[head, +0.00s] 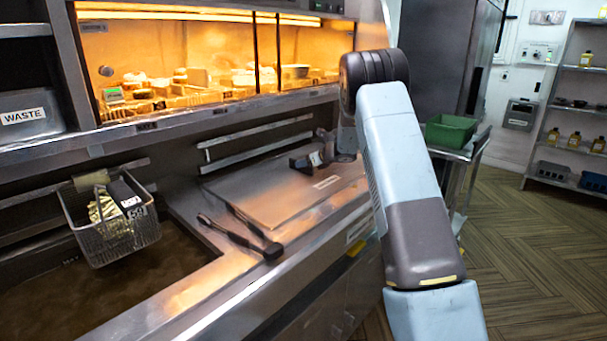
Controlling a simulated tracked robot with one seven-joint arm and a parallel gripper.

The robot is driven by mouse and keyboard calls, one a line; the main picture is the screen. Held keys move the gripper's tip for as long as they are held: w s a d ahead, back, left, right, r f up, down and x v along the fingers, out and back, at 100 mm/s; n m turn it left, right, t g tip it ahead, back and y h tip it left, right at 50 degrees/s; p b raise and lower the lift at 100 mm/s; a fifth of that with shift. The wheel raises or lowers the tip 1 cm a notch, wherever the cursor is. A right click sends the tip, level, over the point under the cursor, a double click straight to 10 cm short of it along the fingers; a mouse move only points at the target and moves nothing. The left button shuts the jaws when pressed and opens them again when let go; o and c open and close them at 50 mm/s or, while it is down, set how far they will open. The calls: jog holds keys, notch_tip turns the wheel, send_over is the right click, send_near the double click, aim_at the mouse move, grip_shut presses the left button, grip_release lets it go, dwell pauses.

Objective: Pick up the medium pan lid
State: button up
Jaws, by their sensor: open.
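A flat steel lid (270,198) lies over a vat in the fryer counter, in the middle of the head view. It has a small pale label (326,182), too small to read, and I cannot tell from it whether this is the medium pan lid. My gripper (304,159) is dark, open and over the lid's far right part. Its fingers are small in the picture, and I cannot tell whether they touch the lid or have a handle between them. My arm comes in from the right and covers the lid's right end.
A wire basket (128,238) holding a black box and gold packet is over the open dark vat (60,300) at left. A dark long-handled tool (240,238) lies by the lid's near left edge. A lit food cabinet (200,97) stands behind. A green bin (450,131) sits at right; floor there is clear.

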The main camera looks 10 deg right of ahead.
jog(key=shift+x, duration=1.5)
jog(key=shift+d+r, duration=0.1)
grip_shut()
jog(key=shift+w, duration=0.1)
